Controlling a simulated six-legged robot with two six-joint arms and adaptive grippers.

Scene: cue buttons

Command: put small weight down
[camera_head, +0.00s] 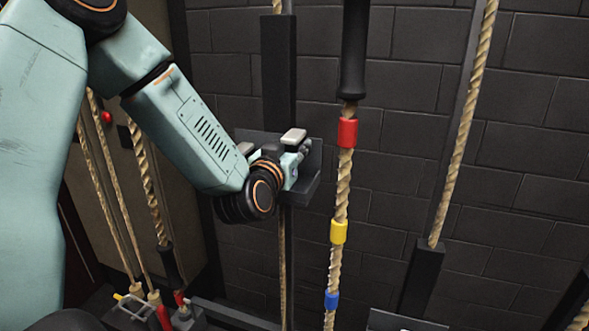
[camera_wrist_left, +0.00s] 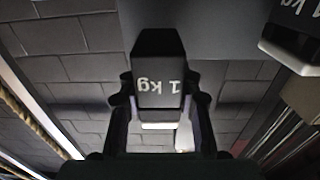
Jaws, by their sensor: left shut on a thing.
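A small dark weight (camera_wrist_left: 160,85) marked "1 kg" is between the fingers of my left gripper (camera_wrist_left: 158,98) in the left wrist view. The lettering shows upside down. The gripper is shut on it. In the head view my left gripper (camera_head: 290,168) is at a dark bracket (camera_head: 308,188) on a vertical post, right of my arm's wrist. A pale flat piece (camera_head: 293,136) shows just above it. My wrist hides much of the bracket, so I cannot tell whether the weight touches it. My right gripper is not in view.
Another dark weight (camera_wrist_left: 295,22) with similar lettering is at the wrist view's top right. A hanging rope (camera_head: 342,190) with red, yellow and blue bands is close right of the bracket. More ropes (camera_head: 466,125) hang right and left. A dark brick wall (camera_head: 420,110) stands behind.

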